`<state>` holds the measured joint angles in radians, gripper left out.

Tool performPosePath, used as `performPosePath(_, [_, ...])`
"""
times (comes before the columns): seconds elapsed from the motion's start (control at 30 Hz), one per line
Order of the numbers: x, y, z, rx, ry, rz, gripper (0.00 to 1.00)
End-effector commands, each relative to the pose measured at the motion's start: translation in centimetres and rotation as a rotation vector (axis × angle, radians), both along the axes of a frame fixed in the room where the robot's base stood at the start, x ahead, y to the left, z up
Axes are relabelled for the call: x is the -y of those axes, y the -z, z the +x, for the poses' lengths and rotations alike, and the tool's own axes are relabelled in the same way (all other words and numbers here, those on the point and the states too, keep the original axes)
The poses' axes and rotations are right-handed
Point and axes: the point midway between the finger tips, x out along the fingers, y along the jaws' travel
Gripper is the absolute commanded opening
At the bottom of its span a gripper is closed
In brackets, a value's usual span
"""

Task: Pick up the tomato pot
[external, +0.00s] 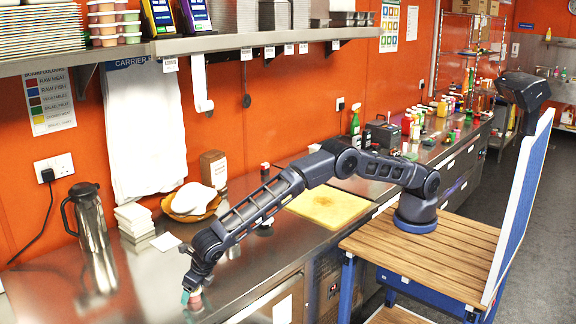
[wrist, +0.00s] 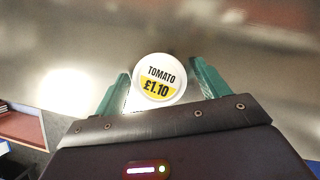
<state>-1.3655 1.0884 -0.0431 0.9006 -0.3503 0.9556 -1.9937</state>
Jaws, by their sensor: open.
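The tomato pot (wrist: 158,78) shows in the wrist view from above, with a round white and yellow lid label reading "TOMATO £1.10". My gripper (wrist: 158,82) is open, with one green finger on each side of the pot. I cannot tell whether either finger touches it. In the external view my gripper (external: 191,296) is low over the near part of the steel counter (external: 140,290). A small reddish pot (external: 195,300) shows at its fingertips there, mostly hidden by them.
A steel flask (external: 90,220), stacked white napkins (external: 134,218) and a bowl with a white cloth (external: 192,202) stand behind my gripper. A yellow cutting board (external: 328,206) lies to the right. A shelf (external: 200,42) hangs above. The counter around the pot is clear.

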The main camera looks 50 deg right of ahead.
Motion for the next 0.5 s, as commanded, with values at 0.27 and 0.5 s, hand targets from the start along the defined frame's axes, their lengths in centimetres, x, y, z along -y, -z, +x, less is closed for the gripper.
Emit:
performPosePath(0.27, [-0.01,-0.03,-0.01,0.0,0.0,0.001,0.52])
performPosePath(0.5, [-0.02,-0.06,-0.01,0.0,0.0,0.001,0.3])
